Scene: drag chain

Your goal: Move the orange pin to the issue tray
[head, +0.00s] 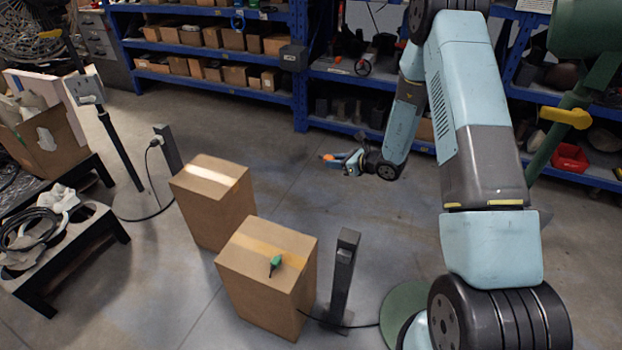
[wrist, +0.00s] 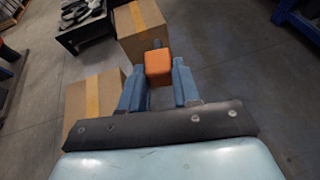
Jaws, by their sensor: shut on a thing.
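The orange pin (wrist: 158,65) is between the blue fingers of my gripper (wrist: 158,88) in the wrist view. My gripper is shut on it. In the head view, my gripper (head: 346,160) is held out past the cardboard boxes, in front of the blue shelving, with the orange pin (head: 327,157) showing at its tip. I cannot tell which thing is the issue tray.
Two cardboard boxes (head: 262,290) (head: 205,220) stand on the floor at left of centre. A dark post (head: 343,270) with a cable stands beside the nearer box. A low black stand (head: 95,235) holding cables is at the left. Blue shelving (head: 210,50) lines the back. Floor between boxes and shelving is clear.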

